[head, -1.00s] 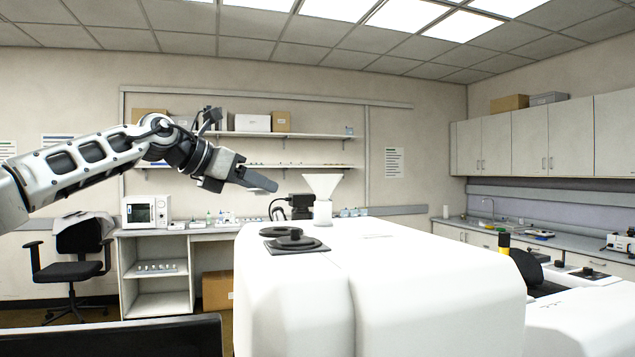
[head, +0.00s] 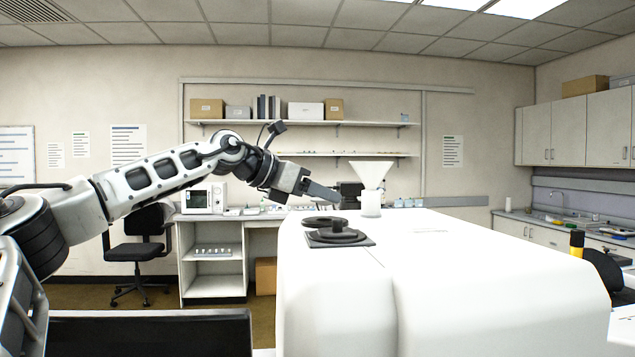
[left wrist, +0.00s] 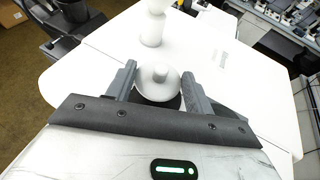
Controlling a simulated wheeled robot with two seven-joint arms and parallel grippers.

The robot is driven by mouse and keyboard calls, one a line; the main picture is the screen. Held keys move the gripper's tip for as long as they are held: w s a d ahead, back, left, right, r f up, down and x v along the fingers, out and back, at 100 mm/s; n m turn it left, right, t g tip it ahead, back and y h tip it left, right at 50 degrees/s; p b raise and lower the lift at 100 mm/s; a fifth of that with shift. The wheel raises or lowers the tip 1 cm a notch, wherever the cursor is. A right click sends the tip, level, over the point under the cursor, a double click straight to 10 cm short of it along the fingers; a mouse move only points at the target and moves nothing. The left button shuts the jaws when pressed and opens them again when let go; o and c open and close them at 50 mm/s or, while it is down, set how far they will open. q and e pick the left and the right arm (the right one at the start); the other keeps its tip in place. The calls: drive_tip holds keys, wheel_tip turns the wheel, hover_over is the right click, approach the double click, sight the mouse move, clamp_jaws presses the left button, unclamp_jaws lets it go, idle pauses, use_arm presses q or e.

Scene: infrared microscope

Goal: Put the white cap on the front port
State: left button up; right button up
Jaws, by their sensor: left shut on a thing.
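My left gripper (head: 325,192) reaches in from the left, over the top of the white microscope housing (head: 470,270). A dark round part shows partly below the cap. In the head view the cap cannot be made out. Which one is the front port, I cannot tell. My right gripper is not in view.
A white funnel-shaped part (head: 371,182) stands on the housing, right of the gripper; it also shows in the left wrist view (left wrist: 153,28). The housing top right of the black plate is mostly clear.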

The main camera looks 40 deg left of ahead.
sight(317, 221)
use_arm(q)
wheel_tip(317, 221, down, 2)
drive_tip(key=shift+f+b, duration=0.15)
drive_tip(key=shift+b, duration=0.4)
drive_tip(key=shift+f, duration=0.4)
drive_tip(key=shift+f+b, duration=0.15)
drive_tip(key=shift+b, duration=0.15)
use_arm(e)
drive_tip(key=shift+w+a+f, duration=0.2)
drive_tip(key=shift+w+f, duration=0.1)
use_arm(q)
drive_tip(key=shift+f+p, duration=0.15)
drive_tip(key=shift+p, duration=0.2)
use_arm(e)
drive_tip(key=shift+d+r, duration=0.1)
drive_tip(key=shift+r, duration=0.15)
use_arm(q)
drive_tip(key=shift+f, duration=0.1)
